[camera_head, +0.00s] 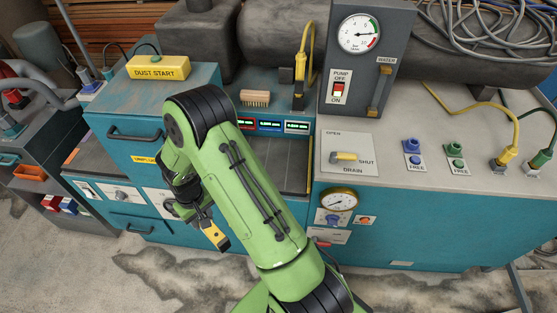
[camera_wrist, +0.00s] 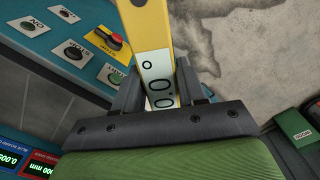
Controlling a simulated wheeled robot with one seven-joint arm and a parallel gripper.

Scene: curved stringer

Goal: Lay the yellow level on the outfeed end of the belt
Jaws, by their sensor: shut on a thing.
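The yellow level (camera_head: 215,237) is in my gripper (camera_head: 203,218), held over the floor in front of the teal machine in the head view. In the wrist view the level (camera_wrist: 150,35) sticks out away from the fingers (camera_wrist: 158,80), which are shut on both sides of it. Its white panel with dark ring marks lies between the fingers. A dark grey flat surface (camera_head: 292,178), which looks like the belt, sits between the machine's teal housings and is partly hidden by my arm. I cannot tell which end is the outfeed.
A brush (camera_head: 255,98) and lit displays (camera_head: 270,125) stand behind the grey surface. A drain lever (camera_head: 346,157) is to the right. The floor (camera_head: 150,270) is open in front.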

